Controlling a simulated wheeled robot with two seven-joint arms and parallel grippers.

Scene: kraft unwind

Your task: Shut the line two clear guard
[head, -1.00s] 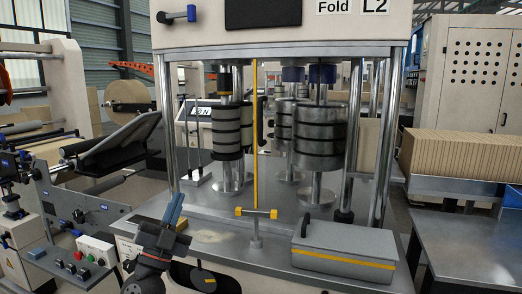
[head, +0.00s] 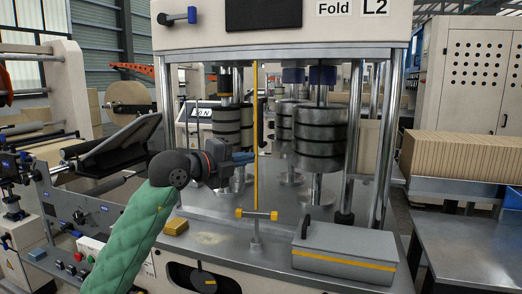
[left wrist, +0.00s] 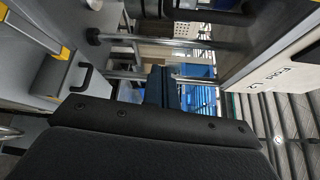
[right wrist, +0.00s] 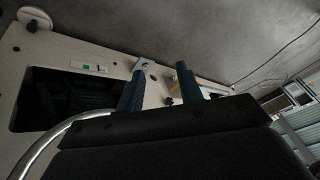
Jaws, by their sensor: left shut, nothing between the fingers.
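The line two machine carries a "Fold L2" sign (head: 350,7). A thin yellow upright strip (head: 256,100) stands in its front opening and looks like the edge of the clear guard. The clear pane is too faint to trace, so I cannot tell its angle. My left gripper (head: 246,157) is shut and empty, pointing right, with its tips close to the strip in the head view; contact is unclear. Its closed fingers show in the left wrist view (left wrist: 163,88). My right gripper (right wrist: 160,80) is open and empty in the right wrist view and outside the head view.
Steel rollers (head: 319,138) stand behind the opening. A yellow-ended T-shaped post (head: 257,228) and a grey lidded box (head: 344,247) with a black handle are on the front ledge. A small yellow block (head: 176,226) lies left. A metal table (head: 470,250) is at right.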

